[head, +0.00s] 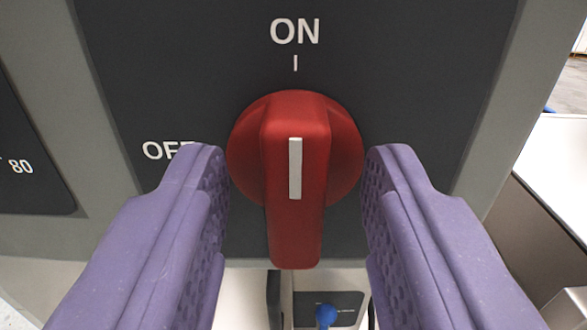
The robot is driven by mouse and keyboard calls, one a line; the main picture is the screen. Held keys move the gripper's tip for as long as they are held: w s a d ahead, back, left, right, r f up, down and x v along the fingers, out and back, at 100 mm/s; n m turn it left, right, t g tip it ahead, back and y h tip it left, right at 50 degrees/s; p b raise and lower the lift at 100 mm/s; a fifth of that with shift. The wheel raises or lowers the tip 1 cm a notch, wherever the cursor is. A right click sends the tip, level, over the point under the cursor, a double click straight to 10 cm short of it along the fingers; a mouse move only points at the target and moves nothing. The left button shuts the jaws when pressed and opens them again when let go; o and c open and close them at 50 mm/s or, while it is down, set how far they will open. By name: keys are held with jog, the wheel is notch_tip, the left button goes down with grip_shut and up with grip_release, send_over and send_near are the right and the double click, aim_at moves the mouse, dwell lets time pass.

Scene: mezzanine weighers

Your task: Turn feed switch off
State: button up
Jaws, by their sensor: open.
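The feed switch (295,180) is a red rotary knob with a raised grip bar and a white line on it. It sits on a dark plate (420,60) in the head view. The bar stands upright and its white line lies under the ON mark (295,32). The OFF mark (166,150) is to the knob's left, its last letter partly hidden by my left finger. My gripper (297,165) is open, with one purple ribbed finger on each side of the knob. I see no clear contact between the fingers and the bar.
A grey panel surrounds the plate. Below the switch is a blue ball knob (326,315) by a small dark label plate. A white surface (558,170) and open floor lie at the right.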

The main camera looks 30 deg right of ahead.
grip_shut()
jog(key=shift+b, duration=0.3)
jog(key=n+b, duration=0.2)
jog(key=b, duration=0.1)
jog(key=shift+a+f+n, duration=0.1)
jog(key=shift+f+n, duration=0.15)
jog(key=shift+n, duration=0.15)
jog(key=n+b, duration=0.5)
jog(key=b, duration=0.1)
jog(key=shift+w+a+n, duration=0.1)
jog(key=shift+n, duration=0.2)
jog(key=n+b, duration=0.4)
jog(key=n, duration=0.1)
jog(key=shift+f+b, duration=0.15)
jog(key=shift+b, duration=0.15)
jog(key=shift+n+b, duration=1.4)
jog(key=shift+n, duration=0.9)
